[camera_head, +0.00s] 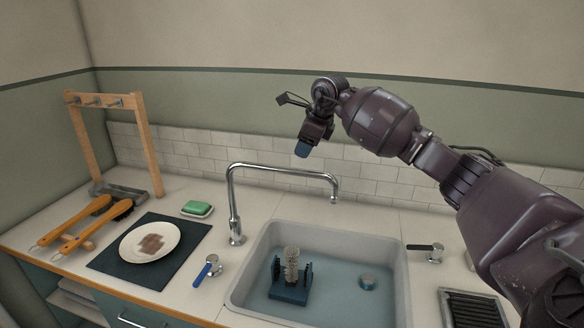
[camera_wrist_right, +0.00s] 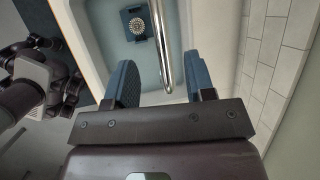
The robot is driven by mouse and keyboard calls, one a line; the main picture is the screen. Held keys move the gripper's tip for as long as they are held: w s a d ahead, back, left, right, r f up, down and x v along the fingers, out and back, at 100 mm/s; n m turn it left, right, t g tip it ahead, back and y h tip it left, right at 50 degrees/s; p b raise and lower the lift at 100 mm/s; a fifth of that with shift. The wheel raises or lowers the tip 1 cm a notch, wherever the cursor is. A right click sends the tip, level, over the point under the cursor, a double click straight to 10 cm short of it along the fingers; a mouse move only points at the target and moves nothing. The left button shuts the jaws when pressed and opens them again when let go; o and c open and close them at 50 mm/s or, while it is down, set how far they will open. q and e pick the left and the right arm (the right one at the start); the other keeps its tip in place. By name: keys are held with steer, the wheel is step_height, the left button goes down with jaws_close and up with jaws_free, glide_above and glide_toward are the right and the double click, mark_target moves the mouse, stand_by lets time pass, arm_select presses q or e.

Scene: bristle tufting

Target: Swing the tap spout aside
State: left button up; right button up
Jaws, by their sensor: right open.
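The chrome tap (camera_head: 234,205) stands at the back left of the sink. Its arched spout (camera_head: 290,172) reaches right over the basin, with its tip pointing down. My right gripper (camera_head: 302,150) is above and behind the spout in the head view, fingers pointing down. In the right wrist view my right gripper (camera_wrist_right: 162,78) is open, with two blue fingers apart. The spout (camera_wrist_right: 160,45) shows in the gap between the fingers there; I see no contact, and its depth is hard to tell. My left gripper does not show clearly in either view.
The sink (camera_head: 330,234) holds a blue stand (camera_head: 290,292) with a bristled piece, and a small round item (camera_head: 367,281). A plate (camera_head: 150,242), green soap (camera_head: 197,207) and brushes (camera_head: 80,218) lie left. The tiled wall is behind.

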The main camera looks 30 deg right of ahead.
mark_target(293, 169)
steer(key=x, duration=0.9)
steer(key=shift+a+f+p, duration=0.1)
steer(key=shift+p, duration=0.25)
jaws_close()
